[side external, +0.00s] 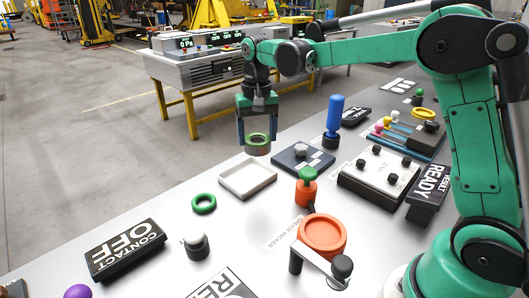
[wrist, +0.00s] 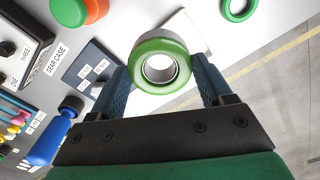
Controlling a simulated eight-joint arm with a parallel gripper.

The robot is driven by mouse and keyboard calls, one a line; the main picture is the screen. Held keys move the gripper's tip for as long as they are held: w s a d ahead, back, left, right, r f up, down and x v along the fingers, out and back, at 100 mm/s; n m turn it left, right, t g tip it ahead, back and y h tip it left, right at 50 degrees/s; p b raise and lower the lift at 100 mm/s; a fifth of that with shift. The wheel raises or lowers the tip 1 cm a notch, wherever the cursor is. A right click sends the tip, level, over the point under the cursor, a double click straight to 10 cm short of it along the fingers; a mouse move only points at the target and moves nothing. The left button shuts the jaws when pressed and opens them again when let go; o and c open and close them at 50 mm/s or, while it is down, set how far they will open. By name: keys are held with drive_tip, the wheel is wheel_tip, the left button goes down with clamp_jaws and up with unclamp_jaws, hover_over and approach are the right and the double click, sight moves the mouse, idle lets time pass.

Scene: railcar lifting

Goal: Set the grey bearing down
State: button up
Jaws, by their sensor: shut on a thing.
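The bearing (side external: 257,149) is a short ring with a green rim and a grey metal inner face. My gripper (side external: 257,138) is shut on it and holds it above the table, roughly level. In the wrist view the bearing (wrist: 160,44) sits between the two blue fingers, its hole facing the camera. A shallow white tray (side external: 247,192) lies below and a little left of it in the side view. In the wrist view the tray (wrist: 190,30) is partly hidden behind the bearing. The tray's visible floor looks empty.
A loose green ring (side external: 204,203) lies left of the tray. A dark blue plate (side external: 303,158) with a pale knob is close on the right. A tall blue handle (side external: 334,115) and an orange post with green knob (side external: 306,187) stand nearby. The table edge is just behind the tray.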

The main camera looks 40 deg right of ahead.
hover_over(248, 178)
wheel_tip(248, 178, down, 3)
wheel_tip(248, 178, down, 8)
drive_tip(key=shift+r, duration=0.1)
idle(0.4)
drive_tip(key=o, duration=1.1)
drive_tip(key=shift+f, duration=0.2)
drive_tip(key=shift+c, duration=0.2)
